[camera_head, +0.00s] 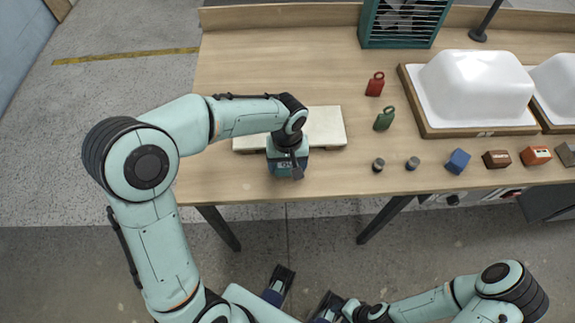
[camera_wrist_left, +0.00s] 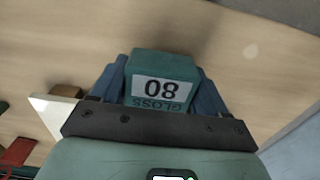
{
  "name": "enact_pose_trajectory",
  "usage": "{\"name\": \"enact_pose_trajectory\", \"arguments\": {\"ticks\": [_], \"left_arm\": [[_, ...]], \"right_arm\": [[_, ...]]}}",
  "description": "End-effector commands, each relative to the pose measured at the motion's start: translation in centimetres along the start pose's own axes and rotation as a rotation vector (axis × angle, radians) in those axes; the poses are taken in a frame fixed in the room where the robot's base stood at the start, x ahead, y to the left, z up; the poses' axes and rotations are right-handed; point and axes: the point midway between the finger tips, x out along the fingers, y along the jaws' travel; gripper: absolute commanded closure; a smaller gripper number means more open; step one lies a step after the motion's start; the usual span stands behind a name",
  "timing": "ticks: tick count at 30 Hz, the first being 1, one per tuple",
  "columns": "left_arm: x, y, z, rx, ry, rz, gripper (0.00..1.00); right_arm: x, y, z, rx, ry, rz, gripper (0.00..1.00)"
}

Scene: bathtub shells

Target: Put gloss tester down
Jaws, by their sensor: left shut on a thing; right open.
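The gloss tester is a teal block (camera_wrist_left: 163,72) with a white label reading "GLOSS 80", upside down in the left wrist view. My left gripper (camera_head: 287,166) is shut on it, with a blue finger on each side. In the head view the hand is over the front of the wooden table, at the near edge of a pale slab (camera_head: 328,126). The hand largely hides the tester there, and I cannot tell whether it touches the table. My right gripper (camera_head: 301,296) is open and empty, low in front of the table.
Red (camera_head: 375,84) and green (camera_head: 384,119) tags lie right of the slab. Two small dark cylinders, a blue block (camera_head: 458,161) and brown and orange blocks line the front edge. White tub shells (camera_head: 476,84) sit on wooden trays at right. The table's left part is clear.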

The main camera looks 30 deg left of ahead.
Motion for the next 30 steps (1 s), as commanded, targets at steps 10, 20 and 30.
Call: {"name": "enact_pose_trajectory", "arguments": {"ticks": [10, 20, 30], "left_arm": [[1.0, 0.0, 0.0, 0.000, 0.001, 0.001, 0.50], [1.3, 0.0, 0.0, 0.000, 0.000, 0.001, 0.00], [-0.9, 0.1, -0.1, 0.001, 0.005, 0.003, 0.00]], "right_arm": [[0.1, 0.0, -0.1, -0.001, 0.003, -0.001, 0.57], [0.3, 0.0, -0.2, -0.001, 0.006, -0.002, 0.57], [-0.2, -0.1, 0.0, 0.000, 0.000, 0.000, 0.57]]}}
